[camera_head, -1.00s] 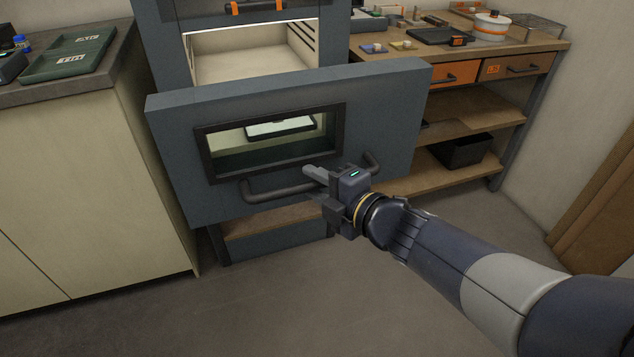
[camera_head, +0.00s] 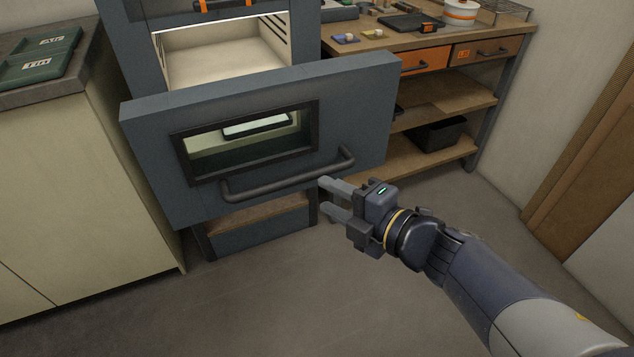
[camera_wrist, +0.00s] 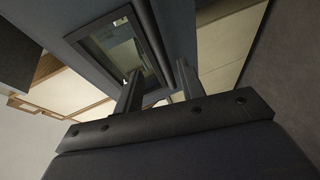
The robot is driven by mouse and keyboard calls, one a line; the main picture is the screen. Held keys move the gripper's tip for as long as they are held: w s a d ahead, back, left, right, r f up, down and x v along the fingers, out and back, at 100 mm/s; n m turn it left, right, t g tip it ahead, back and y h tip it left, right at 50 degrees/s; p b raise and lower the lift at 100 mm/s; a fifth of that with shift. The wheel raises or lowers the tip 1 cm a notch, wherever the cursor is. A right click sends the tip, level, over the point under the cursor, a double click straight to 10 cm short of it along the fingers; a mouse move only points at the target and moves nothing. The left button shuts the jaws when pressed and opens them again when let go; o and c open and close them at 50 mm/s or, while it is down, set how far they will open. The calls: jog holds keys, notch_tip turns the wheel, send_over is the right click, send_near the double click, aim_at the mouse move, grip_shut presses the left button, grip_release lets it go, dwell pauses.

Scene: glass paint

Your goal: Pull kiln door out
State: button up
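The kiln door (camera_head: 345,115) is a thick blue-grey slab with a dark-framed window (camera_head: 250,150) and a long dark bar handle (camera_head: 285,180). It stands pulled out from the kiln body, and the lit pale chamber (camera_head: 225,52) shows above and behind it. A tray with a pale panel shows through the window. My gripper (camera_head: 328,197) is in front of the door, just right of and below the handle's middle. Its two fingers are apart with nothing between them. The wrist view shows the separated fingers (camera_wrist: 160,90) near the door, with the handle (camera_wrist: 188,78) close to the right finger.
A cream cabinet (camera_head: 80,180) with green trays (camera_head: 40,58) stands at the left. A black bin (camera_head: 440,135) sits on a lower shelf. The floor (camera_head: 290,290) in front is clear.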

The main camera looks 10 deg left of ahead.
aim_at(299, 182)
jog(key=shift+s+d+r, duration=0.1)
jog(key=shift+s+d, duration=0.35)
jog(key=shift+d, duration=0.1)
jog(key=shift+a, duration=0.1)
jog(key=b+x, duration=0.2)
jog(key=x, duration=0.8)
jog(key=shift+b, duration=0.35)
jog(key=shift+w+a, duration=0.15)
jog(key=shift+a, duration=0.1)
jog(key=shift+w+a, duration=0.1)
jog(key=shift+w, duration=0.1)
